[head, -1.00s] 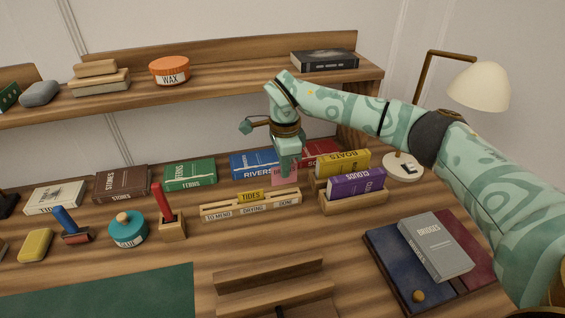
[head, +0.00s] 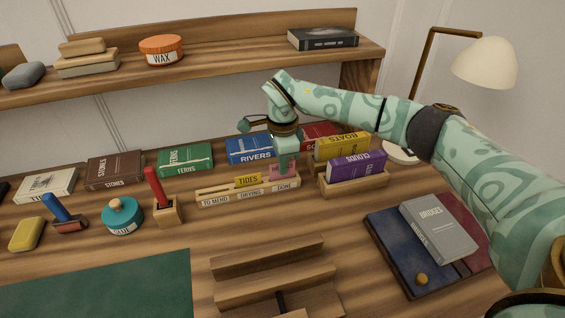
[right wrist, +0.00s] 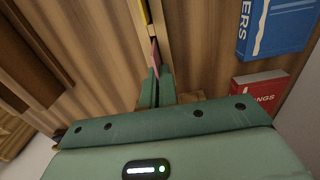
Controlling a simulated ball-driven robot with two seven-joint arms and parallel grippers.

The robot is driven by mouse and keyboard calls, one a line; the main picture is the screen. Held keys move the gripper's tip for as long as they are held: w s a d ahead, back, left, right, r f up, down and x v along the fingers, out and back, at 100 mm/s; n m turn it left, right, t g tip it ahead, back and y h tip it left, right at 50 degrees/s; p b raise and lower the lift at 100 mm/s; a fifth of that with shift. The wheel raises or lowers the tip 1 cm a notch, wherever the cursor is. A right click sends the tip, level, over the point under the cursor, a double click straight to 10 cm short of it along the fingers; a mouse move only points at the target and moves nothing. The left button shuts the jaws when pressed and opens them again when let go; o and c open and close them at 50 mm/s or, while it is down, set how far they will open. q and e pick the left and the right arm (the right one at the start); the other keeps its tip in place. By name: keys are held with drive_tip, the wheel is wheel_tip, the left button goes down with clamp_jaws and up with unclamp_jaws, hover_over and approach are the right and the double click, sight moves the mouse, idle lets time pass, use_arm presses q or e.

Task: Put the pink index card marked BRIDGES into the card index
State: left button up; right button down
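The pink card (head: 283,171) is held low at the DONE end of the wooden card index (head: 222,199), which is labelled TO MEND, DRYING and DONE. Its marking is not readable. My right gripper (head: 286,160) points down with its fingers shut on the card. In the right wrist view the pink card (right wrist: 154,52) shows edge-on between the fingertips (right wrist: 156,75), in line with the index (right wrist: 157,22). I cannot tell if its lower edge is inside the slot. A yellow TIDES card (head: 248,180) stands at DRYING. My left gripper is out of view.
A book holder (head: 352,187) with CLOUDS (head: 357,167) and BOATS (head: 343,145) stands close on the right. The RIVERS book (head: 250,150) lies behind the index. A grey BRIDGES book (head: 437,228) lies at the right.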

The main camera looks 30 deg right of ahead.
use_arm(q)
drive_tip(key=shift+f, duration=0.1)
use_arm(e)
drive_tip(key=shift+f, duration=1)
idle(0.3)
drive_tip(key=c, duration=1.6)
unclamp_jaws()
drive_tip(key=shift+r, duration=0.15)
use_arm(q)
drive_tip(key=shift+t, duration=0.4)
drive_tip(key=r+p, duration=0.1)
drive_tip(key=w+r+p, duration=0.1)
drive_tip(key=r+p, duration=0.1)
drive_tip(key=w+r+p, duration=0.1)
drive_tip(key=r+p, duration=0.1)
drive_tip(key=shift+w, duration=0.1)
use_arm(e)
wheel_tip(320, 180, up, 16)
